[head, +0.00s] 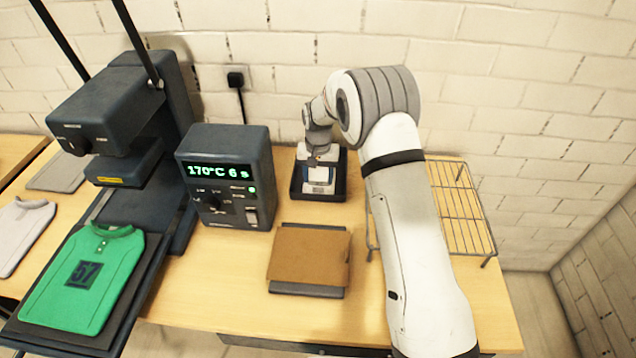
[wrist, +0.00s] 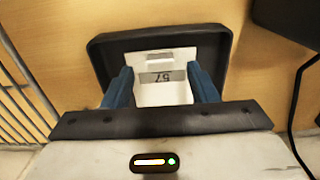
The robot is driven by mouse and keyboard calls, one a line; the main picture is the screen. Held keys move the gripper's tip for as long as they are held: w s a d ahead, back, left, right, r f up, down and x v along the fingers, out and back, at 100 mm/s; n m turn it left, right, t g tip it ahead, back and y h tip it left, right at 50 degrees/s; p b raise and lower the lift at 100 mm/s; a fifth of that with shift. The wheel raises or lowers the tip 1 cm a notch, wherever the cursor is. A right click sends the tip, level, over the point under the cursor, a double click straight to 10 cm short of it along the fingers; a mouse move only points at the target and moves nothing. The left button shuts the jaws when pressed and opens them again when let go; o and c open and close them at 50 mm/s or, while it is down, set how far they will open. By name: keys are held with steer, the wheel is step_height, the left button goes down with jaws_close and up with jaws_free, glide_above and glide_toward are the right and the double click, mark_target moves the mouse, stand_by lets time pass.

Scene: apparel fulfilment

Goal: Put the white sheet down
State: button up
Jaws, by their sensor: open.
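The white sheet (wrist: 158,93), with a grey patch reading 57, lies in a black tray (wrist: 105,62) in the wrist view. My gripper (wrist: 159,72) is open, with one blue finger on each side of the sheet. Whether the fingers touch it, I cannot tell. In the head view my gripper (head: 320,180) points down over the same black tray (head: 299,182) beside the wall, and mostly hides the sheet. A green polo shirt (head: 112,262) with a dark 57 print lies on the heat press's lower plate at the left.
The heat press (head: 120,110) stands at the left. A control box (head: 228,165) reading 170°C 6 s is left of the tray. A brown pad (head: 310,256) lies on a dark plate in front. A wire rack (head: 462,215) is at the right. A grey shirt (head: 22,232) lies far left.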

step_height(320, 180, up, 9)
steer(key=s+d+r, duration=0.7)
steer(key=r, duration=0.2)
steer(key=s+d+r+t, duration=0.1)
steer(key=s+d+r, duration=0.25)
steer(key=s, duration=0.55)
steer(key=s+d+r+t, duration=0.1)
steer(key=s+d+r, duration=0.2)
steer(key=s+d, duration=0.35)
steer(key=s+d+f+t, duration=0.1)
steer(key=s+d+f, duration=0.1)
steer(key=s, duration=1.1)
steer(key=shift+f+b, duration=0.35)
steer(key=shift+b, duration=0.1)
steer(key=shift+c, duration=0.4)
